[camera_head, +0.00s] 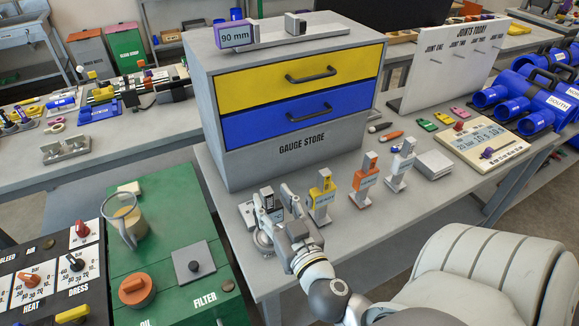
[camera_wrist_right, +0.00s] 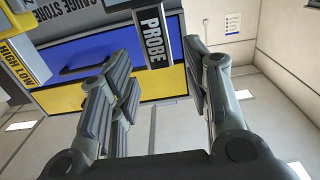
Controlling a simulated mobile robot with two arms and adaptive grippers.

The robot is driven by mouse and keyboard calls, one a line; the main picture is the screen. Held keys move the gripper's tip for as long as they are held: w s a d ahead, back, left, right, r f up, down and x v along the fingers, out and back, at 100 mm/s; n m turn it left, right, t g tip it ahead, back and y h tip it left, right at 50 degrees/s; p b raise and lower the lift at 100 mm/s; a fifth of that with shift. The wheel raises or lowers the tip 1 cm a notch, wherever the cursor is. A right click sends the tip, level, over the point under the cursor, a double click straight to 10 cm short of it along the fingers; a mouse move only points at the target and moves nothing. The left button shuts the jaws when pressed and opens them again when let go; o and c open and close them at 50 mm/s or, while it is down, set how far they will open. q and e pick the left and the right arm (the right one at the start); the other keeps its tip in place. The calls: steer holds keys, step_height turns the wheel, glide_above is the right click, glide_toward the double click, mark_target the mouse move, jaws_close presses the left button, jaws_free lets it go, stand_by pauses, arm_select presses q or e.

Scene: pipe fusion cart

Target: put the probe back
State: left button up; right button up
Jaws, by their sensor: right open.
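My right gripper (camera_head: 277,200) is open at the front left corner of the bench, in front of the gauge store. In the right wrist view a grey upright piece lettered PROBE (camera_wrist_right: 152,38) shows between and beyond the spread fingers (camera_wrist_right: 155,85). I see no finger closed on it. In the head view the gripper partly hides this spot, and I cannot tell the probe from its stand there. The yellow HIGH LOW gauge (camera_head: 323,193) stands just to the right of the gripper. My left gripper is not in view.
The gauge store (camera_head: 300,146), with yellow and blue drawers, stands behind the gripper. An orange gauge (camera_head: 368,172) and a white gauge (camera_head: 401,165) stand farther right. A green cabinet with a glass jug (camera_head: 130,219) is at the left.

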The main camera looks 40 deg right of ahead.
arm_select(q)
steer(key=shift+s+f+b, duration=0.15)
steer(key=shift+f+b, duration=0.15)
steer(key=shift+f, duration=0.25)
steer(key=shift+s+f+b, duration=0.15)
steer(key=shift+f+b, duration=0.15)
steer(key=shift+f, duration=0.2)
arm_select(e)
steer(key=v, duration=0.8)
steer(key=shift+s, duration=0.4)
